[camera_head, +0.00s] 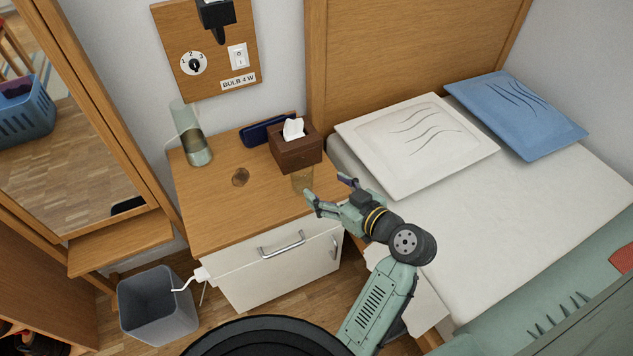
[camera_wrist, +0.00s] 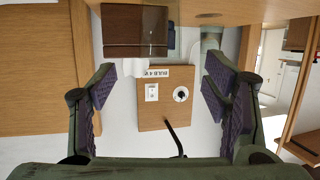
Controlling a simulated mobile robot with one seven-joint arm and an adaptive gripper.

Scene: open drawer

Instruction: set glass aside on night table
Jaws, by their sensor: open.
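A small clear glass (camera_head: 302,181) stands on the night table (camera_head: 215,220), near its right front edge, in front of the tissue box. It is see-through and its outline is faint. My gripper (camera_head: 328,189) is open and empty at the table's right edge. In the head view the glass is just to the left of my fingertips, not visibly between them.
A brown tissue box (camera_head: 296,152), a dark blue case (camera_head: 267,130) and a tall clear vessel (camera_head: 197,148) stand at the table's back. A round dark spot (camera_head: 240,177) marks the middle. The left front top is clear. The bed (camera_head: 520,210) is at right, a bin (camera_head: 158,310) lower left.

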